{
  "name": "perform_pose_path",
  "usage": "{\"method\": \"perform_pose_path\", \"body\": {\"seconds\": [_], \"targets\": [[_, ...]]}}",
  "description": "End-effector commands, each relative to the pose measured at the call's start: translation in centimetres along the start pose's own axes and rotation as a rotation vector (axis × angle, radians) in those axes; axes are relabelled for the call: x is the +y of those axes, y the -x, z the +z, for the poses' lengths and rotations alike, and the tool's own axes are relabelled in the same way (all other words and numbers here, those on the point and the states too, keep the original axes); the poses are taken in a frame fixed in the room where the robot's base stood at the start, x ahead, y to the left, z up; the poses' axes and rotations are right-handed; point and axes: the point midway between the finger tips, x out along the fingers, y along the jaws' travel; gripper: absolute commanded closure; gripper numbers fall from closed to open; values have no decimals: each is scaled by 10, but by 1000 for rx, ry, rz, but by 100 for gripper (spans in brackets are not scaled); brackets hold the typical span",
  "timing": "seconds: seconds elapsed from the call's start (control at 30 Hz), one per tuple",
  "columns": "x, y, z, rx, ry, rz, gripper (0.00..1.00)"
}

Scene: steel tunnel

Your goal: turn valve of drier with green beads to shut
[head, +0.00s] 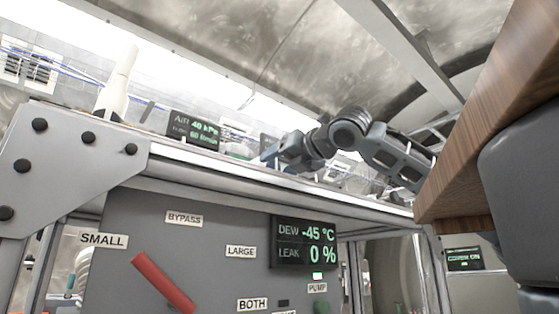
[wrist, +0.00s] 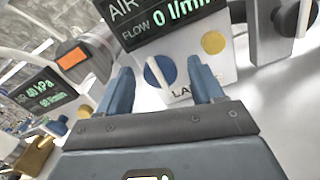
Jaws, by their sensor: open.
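My gripper (wrist: 162,80) is open and empty in the wrist view, its two blue-grey fingers apart. Beyond the fingers, in line with the gap between them, is a round blue knob (wrist: 166,69) with a white bar across it. I cannot tell whether the fingers touch it. A yellow disc (wrist: 213,43) sits to its right, and a label starting "LA" is partly hidden by the right finger. In the head view my gripper (head: 268,156) is over the bench top. I cannot make out a drier with green beads, nor which valve belongs to it.
A flow display (wrist: 165,18) reads 0 l/min above the knob. Another display (wrist: 38,96) at left reads 40 kPa and 60 l/min. A dark knob (wrist: 290,18) stands at right. Below the bench, a panel carries a red lever (head: 163,283) and a dew display (head: 304,243).

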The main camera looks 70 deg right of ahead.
Motion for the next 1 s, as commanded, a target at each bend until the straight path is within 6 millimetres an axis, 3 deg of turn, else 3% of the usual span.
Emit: {"method": "perform_pose_path", "body": {"seconds": [0.3, 0.87, 1.0], "targets": [[0, -3, 0, 0, 0, 1, 33], [0, -3, 0, 0, 0, 0, 87], [0, -3, 0, 0, -3, 0, 89]]}}
